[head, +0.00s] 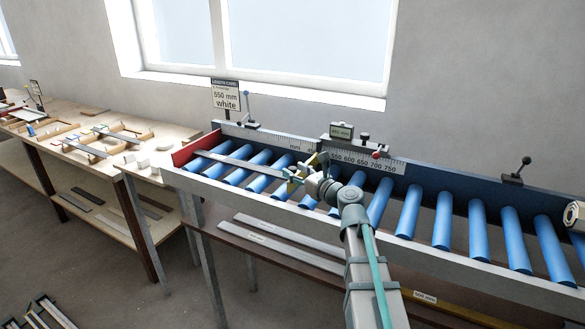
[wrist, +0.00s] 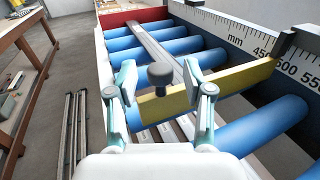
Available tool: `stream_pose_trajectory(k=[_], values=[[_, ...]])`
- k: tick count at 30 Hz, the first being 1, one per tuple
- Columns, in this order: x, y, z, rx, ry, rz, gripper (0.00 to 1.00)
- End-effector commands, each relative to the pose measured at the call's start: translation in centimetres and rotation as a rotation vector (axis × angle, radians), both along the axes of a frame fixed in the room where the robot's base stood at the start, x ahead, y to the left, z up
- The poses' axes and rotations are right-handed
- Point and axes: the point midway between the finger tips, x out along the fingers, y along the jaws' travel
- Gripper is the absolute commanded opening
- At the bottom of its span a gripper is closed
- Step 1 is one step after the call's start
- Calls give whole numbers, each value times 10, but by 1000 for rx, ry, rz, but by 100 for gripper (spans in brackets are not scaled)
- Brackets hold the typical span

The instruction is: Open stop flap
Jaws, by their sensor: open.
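The stop flap is a yellow bar (wrist: 234,84) lying across the blue rollers in the wrist view, with a dark round knob (wrist: 160,74) standing up near its left end. My gripper (wrist: 160,80) is open, with one finger on each side of the knob. I see no clear contact between the fingers and the knob. In the head view my gripper (head: 304,172) is over the roller conveyor and hides most of the flap. A grey profile (wrist: 158,48) lies lengthwise on the rollers, from the red end stop to the flap.
The red end plate (head: 196,150) closes the conveyor's left end. A scale rail (head: 368,162) with a slider and a small display (head: 341,131) runs along the back wall. A length card (head: 225,96) reads 550 mm white. Workbenches (head: 90,135) stand left.

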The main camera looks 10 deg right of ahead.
Motion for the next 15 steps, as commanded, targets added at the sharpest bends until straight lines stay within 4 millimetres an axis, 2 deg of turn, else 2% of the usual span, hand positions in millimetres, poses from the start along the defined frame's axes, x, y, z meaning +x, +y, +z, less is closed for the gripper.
stream_pose_trajectory(k=[1, 6, 15], values=[[7, 2, 1, 0, 0, 0, 51], [15, 8, 1, 0, 0, 0, 51], [16, 9, 0, 0, 0, 0, 51]])
